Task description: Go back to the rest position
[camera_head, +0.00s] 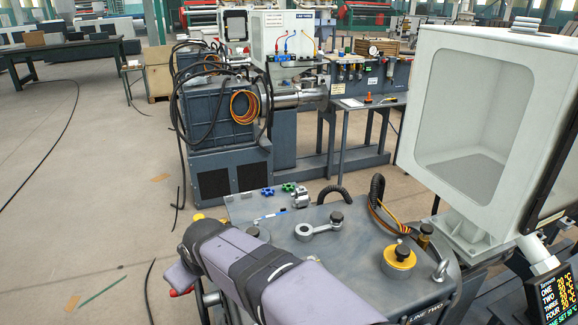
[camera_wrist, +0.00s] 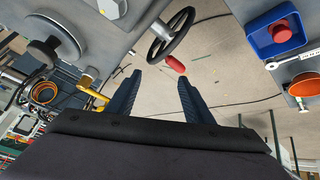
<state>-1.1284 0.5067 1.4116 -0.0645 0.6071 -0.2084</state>
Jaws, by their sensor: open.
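My gripper (camera_wrist: 157,78) shows in the wrist view with its two dark fingers spread apart and nothing between them. It is above the floor, close to the edge of a grey machine table. A black handwheel (camera_wrist: 171,36) with a red handle (camera_wrist: 175,64) lies just beyond the fingertips; I cannot tell the distance. In the head view my purple-grey arm crosses the bottom centre, and the fingers cannot be made out there.
A white cabinet (camera_head: 420,120) stands at right. A blue tray (camera_wrist: 275,45) shows in the wrist view. Floor at left is mostly clear.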

